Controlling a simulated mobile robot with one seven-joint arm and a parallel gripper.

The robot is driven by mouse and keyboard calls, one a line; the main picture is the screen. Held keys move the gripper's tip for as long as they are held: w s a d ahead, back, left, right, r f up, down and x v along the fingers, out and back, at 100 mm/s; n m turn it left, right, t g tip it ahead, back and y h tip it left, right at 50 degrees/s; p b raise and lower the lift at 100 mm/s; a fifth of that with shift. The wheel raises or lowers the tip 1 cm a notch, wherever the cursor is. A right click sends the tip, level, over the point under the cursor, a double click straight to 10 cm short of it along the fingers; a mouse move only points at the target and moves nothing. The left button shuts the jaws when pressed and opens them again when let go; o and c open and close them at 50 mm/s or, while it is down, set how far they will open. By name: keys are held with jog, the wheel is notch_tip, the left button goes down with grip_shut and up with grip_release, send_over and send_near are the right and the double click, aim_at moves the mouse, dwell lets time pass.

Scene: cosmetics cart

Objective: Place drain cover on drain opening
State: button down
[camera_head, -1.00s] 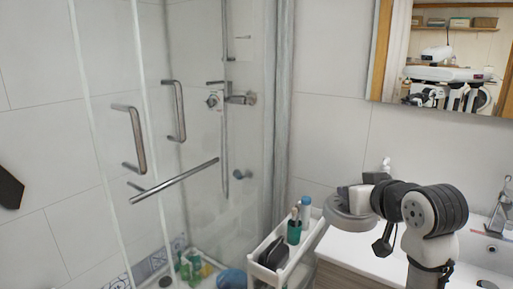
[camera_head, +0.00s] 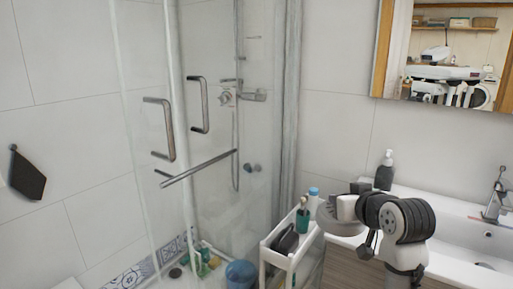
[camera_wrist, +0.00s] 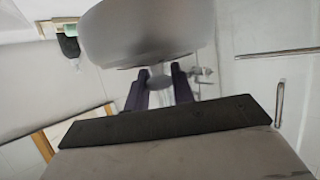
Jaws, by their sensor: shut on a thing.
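My gripper (camera_wrist: 160,82) has two dark fingers shut on a small knob of the cover. In the head view my arm partly hides the gripper and cover. A dark round spot on the shower floor, at the lower left behind the glass, looks like the drain opening (camera_head: 175,272). The cover is well away from it.
The glass shower door (camera_head: 150,150) with metal handles and a towel bar (camera_head: 200,168) stands at the left. A blue bowl (camera_head: 240,273) and bottles (camera_head: 203,267) lie near the drain. A white cart (camera_head: 275,255) and the sink counter (camera_head: 440,265) are close to my arm.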

jog(key=w+a+f+m+h, duration=0.1)
jog(key=w+a+f, duration=0.1)
jog(key=f, duration=0.7)
jog(key=w+a+f, duration=0.3)
jog(key=f, duration=0.6)
jog(key=w+a+f+m+h, duration=0.1)
jog(key=w+a+f, duration=0.1)
jog(key=f, duration=0.7)
jog(key=s+a+f, duration=0.4)
jog(key=f, duration=0.4)
jog(key=s+a+f, duration=0.4)
jog(key=f, duration=0.4)
jog(key=s+a+f, duration=0.3)
jog(key=a+f, duration=0.2)
jog(key=f, duration=0.3)
jog(key=shift+s+f+b, duration=0.3)
jog(key=shift+s+b, duration=0.1)
jog(key=shift+a, duration=0.2)
